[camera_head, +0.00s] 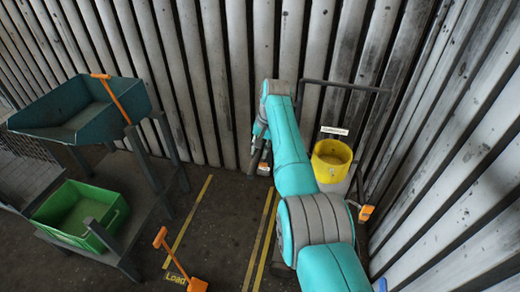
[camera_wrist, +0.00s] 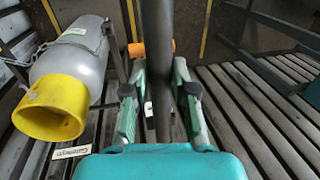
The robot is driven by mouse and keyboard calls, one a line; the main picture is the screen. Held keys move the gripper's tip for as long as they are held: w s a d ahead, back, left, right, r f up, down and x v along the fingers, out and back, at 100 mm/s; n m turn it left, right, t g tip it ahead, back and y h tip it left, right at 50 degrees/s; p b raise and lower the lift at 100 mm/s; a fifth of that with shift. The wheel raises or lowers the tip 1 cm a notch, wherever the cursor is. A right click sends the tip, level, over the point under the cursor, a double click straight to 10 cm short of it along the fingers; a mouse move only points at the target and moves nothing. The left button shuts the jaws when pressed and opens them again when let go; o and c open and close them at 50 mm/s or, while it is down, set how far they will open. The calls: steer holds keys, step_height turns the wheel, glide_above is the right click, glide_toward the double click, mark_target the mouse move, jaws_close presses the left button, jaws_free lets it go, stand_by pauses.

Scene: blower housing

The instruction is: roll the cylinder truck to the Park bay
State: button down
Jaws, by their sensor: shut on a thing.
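The cylinder truck shows in the head view as a dark handle frame (camera_head: 345,85) in the back right corner, by the slatted walls. A yellow collar (camera_head: 331,160) tops its cylinder, partly beside my arm. In the wrist view the grey cylinder (camera_wrist: 78,52) with its yellow collar (camera_wrist: 52,105) is at the left. My gripper (camera_wrist: 160,98) is shut on a dark bar (camera_wrist: 157,45), which appears to be part of the truck's handle. In the head view my arm hides much of the truck's lower part. No Park lettering is readable.
Yellow floor lines (camera_head: 262,240) run near my arm, with a Load marking (camera_head: 174,278) at the left. A dark bench with a teal hopper (camera_head: 90,105) and a green bin (camera_head: 82,212) stands left. Slatted walls close off the back and right.

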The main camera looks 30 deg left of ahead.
steer(key=shift+w+d, duration=0.1)
steer(key=shift+d, duration=0.35)
steer(key=c, duration=0.9)
jaws_free()
steer(key=shift+w+d, duration=0.1)
steer(key=shift+c, duration=0.2)
steer(key=shift+r, duration=0.1)
steer(key=shift+r, duration=0.25)
step_height(320, 180, up, 11)
steer(key=d, duration=0.2)
steer(key=shift+w, duration=0.25)
steer(key=shift+d+f, duration=0.1)
